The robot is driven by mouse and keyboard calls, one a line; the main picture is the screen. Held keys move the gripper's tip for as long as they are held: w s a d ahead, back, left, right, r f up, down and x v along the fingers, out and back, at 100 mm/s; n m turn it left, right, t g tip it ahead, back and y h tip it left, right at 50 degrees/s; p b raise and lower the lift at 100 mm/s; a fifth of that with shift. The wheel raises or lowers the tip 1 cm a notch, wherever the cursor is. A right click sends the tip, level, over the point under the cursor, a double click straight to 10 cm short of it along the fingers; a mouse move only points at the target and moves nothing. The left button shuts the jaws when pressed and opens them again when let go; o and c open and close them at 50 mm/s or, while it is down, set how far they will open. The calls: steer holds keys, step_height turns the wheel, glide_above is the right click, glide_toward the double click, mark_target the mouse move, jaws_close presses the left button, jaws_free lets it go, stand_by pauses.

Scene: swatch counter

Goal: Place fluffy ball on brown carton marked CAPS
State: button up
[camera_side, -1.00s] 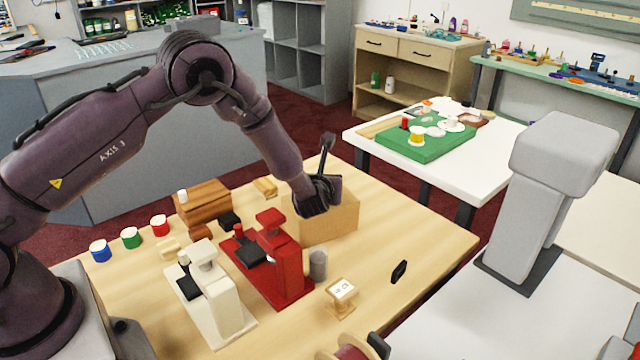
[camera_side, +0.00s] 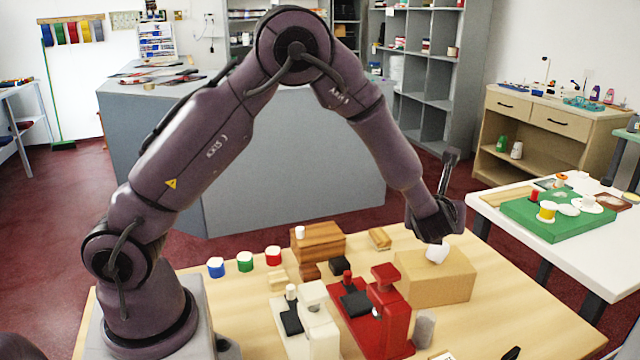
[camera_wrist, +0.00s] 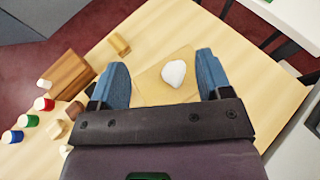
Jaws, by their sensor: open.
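The fluffy ball (camera_side: 437,252) is a small white lump on top of the brown carton (camera_side: 438,284), near its back edge, just under my gripper (camera_side: 435,228). In the wrist view my gripper (camera_wrist: 162,66) is open. Its two blue fingers stand apart, with the white ball (camera_wrist: 174,74) showing between them against the carton's tan top (camera_wrist: 149,88). I see a gap on both sides of the ball. No CAPS marking can be read on the faces in view.
A red machine (camera_side: 390,310) and a cream one (camera_side: 315,330) stand left of the carton. A grey cylinder (camera_side: 424,330) is in front of it. A wooden box (camera_side: 320,245) and colored spools (camera_side: 245,262) lie further left. The table's right part is mostly clear.

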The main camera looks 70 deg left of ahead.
steer(key=s+a+r+n+g+h, duration=0.1)
steer(key=s+a+r+n+g, duration=0.1)
steer(key=s+r+n, duration=0.5)
steer(key=s+a+r+n+g+h, duration=0.1)
steer(key=s+r+n+g, duration=0.3)
steer(key=s+n, duration=0.45)
steer(key=s+d+r+n+t+h, duration=0.1)
steer(key=s+d+n+h, duration=0.3)
steer(key=s, duration=0.3)
steer(key=s+d+r+n+t+h, duration=0.1)
steer(key=s+d+r+n+h, duration=0.1)
steer(key=s+n, duration=0.4)
steer(key=shift+s+d+r+t+h, duration=0.15)
steer(key=shift+s+d+t+h, duration=0.25)
steer(key=shift+s+d+h, duration=0.5)
